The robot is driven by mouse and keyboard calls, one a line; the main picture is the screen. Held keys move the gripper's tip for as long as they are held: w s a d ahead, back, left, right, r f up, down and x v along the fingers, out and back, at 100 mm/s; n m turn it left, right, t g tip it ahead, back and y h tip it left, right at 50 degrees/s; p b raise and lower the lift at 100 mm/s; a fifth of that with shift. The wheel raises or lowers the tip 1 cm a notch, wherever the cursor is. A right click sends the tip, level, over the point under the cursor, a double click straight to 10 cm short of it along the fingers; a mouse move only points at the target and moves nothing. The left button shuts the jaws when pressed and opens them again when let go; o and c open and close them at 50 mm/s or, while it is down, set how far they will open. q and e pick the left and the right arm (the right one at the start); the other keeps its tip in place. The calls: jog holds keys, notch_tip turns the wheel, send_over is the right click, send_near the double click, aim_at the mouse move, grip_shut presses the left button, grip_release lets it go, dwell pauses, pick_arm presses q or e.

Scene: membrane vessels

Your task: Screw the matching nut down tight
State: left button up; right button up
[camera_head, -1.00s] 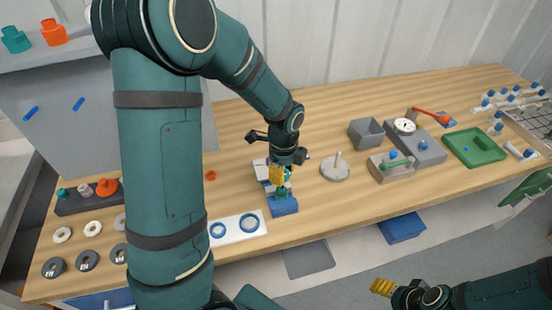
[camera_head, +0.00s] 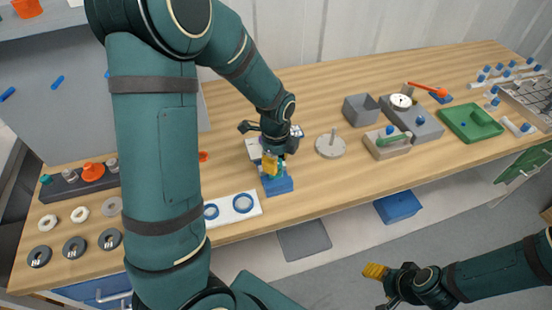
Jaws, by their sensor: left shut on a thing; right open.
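My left gripper (camera_head: 270,163) points down over a blue fixture block (camera_head: 278,187) near the table's front edge. It is shut on a small teal part (camera_head: 282,171), mostly hidden by the yellow fingertips. The part is at the top of the block; I cannot tell whether it is seated on a thread. My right gripper (camera_head: 376,271) is open and empty, out in front of the table over the floor.
A dark rack (camera_head: 80,182) at the left holds an orange part (camera_head: 92,172) and others. Several rings lie before it. A white plate with blue rings (camera_head: 232,209) lies left of the block. A round base with a peg (camera_head: 331,146) and a grey box (camera_head: 361,109) stand to the right.

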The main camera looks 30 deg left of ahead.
pick_arm(q)
jog(key=shift+f, duration=0.45)
jog(key=o, duration=0.9)
jog(key=shift+c, duration=0.2)
jog(key=shift+r, duration=0.1)
notch_tip(320, 180, up, 12)
